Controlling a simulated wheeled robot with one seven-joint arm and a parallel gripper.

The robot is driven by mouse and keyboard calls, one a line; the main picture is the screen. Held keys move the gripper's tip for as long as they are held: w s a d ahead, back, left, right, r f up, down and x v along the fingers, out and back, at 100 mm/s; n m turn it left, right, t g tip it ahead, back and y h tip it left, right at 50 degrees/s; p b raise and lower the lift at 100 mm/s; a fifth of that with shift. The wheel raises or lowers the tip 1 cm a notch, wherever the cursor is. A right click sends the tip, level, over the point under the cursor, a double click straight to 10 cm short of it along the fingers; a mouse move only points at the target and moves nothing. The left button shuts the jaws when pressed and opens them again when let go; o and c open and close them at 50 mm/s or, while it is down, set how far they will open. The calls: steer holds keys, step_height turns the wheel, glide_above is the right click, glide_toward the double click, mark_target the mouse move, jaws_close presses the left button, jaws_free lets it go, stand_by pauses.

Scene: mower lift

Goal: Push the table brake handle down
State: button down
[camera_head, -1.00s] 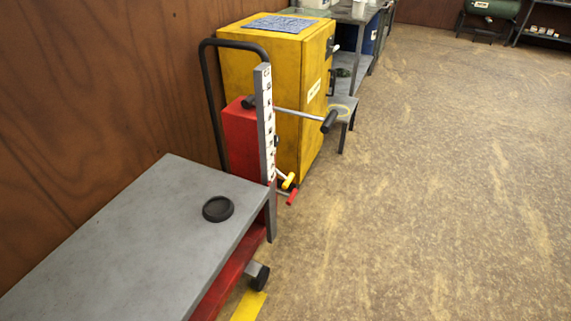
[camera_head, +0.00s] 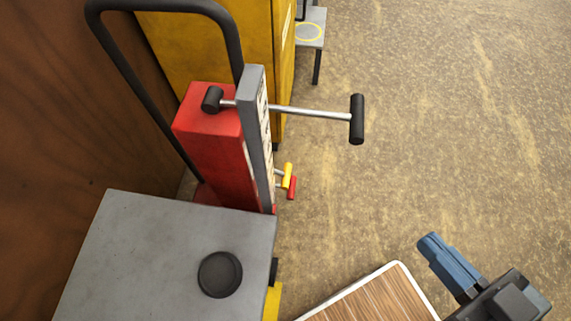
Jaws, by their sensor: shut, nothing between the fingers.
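The mower lift has a grey table top (camera_head: 140,240) with a red housing (camera_head: 215,140) and grey post (camera_head: 258,120) at its far end. A yellow-gripped lever (camera_head: 288,175) and a red-gripped lever (camera_head: 292,188) stick out to the right, low on the post. A long silver rod with a black end grip (camera_head: 357,119) juts out higher up. The pictures do not tell which one is the table brake handle. My gripper (camera_head: 430,243), with blue fingers, is shut and empty at lower right, apart from all of these handles.
A black round pad (camera_head: 220,274) lies on the table top. A black tubular bar (camera_head: 147,95) rises behind the red housing. A yellow cabinet (camera_head: 200,50) and a small grey stand (camera_head: 313,22) are beyond. The floor to the right is clear.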

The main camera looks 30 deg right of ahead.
steer(key=shift+w, duration=0.15)
steer(key=w+d+f+n+g+b, duration=0.25)
steer(key=w+f, duration=0.25)
steer(key=f, duration=0.6)
steer(key=w+d+f+n+g+b, duration=0.15)
steer(key=w+f+b, duration=0.25)
steer(key=f, duration=0.6)
steer(key=w+d+f+n+g+b, duration=0.1)
steer(key=w+d+f+g+b, duration=0.3)
steer(key=f, duration=0.7)
steer(key=w+a+f+n+g+y+b, duration=0.1)
steer(key=w+a+f+n+y+b, duration=0.1)
steer(key=w, duration=0.6)
steer(key=w+a+f+n+g+y+b, duration=0.1)
steer(key=w+f+n+y+b, duration=0.2)
steer(key=w, duration=0.6)
step_height(320, 180, down, 3)
steer(key=shift+a+r+n+g+y+b, duration=0.15)
steer(key=shift+a+n+g+y+b, duration=0.15)
steer(key=shift+a+n+g, duration=0.1)
steer(key=shift+w, duration=0.1)
